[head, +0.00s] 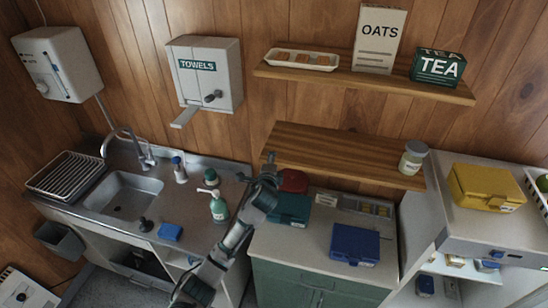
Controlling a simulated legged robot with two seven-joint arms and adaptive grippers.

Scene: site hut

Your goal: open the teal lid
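A teal box with its lid (291,204) stands on the pale counter, left of the blue box. The lid looks closed, and its left side is partly hidden behind my arm. My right gripper is not in view.
A red item (293,180) sits behind the teal box, and a blue box (355,244) stands to its right. The lower shelf (340,152) overhangs the counter's back. A soap bottle (218,208) stands left of my arm. A yellow box (486,187) is far right.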

